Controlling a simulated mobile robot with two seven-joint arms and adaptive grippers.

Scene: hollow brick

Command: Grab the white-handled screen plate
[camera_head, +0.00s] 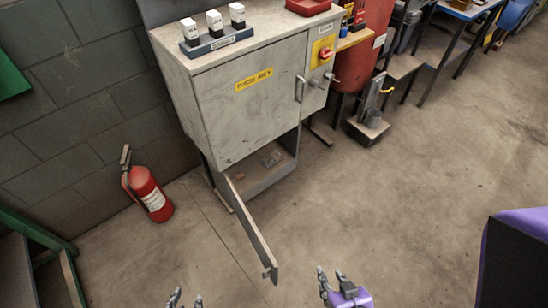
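No screen plate with a white handle can be made out for certain. Three upright blocks with white upper parts and dark lower parts, the middle one (214,22) among them, stand in a dark labelled rack (201,49) on top of the grey cabinet (222,106). I cannot tell whether these are screen plates. My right gripper (332,278) is at the bottom edge, fingers apart and empty, over the floor in front of the cabinet. My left gripper (186,300) is mostly cut off at the bottom edge, with only its separated fingertips showing. Both are well away from the rack.
The cabinet's lower compartment is open, its narrow door (252,228) swung out towards me. A fire extinguisher (148,192) stands by the wall at left. A red tray (308,6) lies on the cabinet top. A small stand (369,130) is right of the cabinet.

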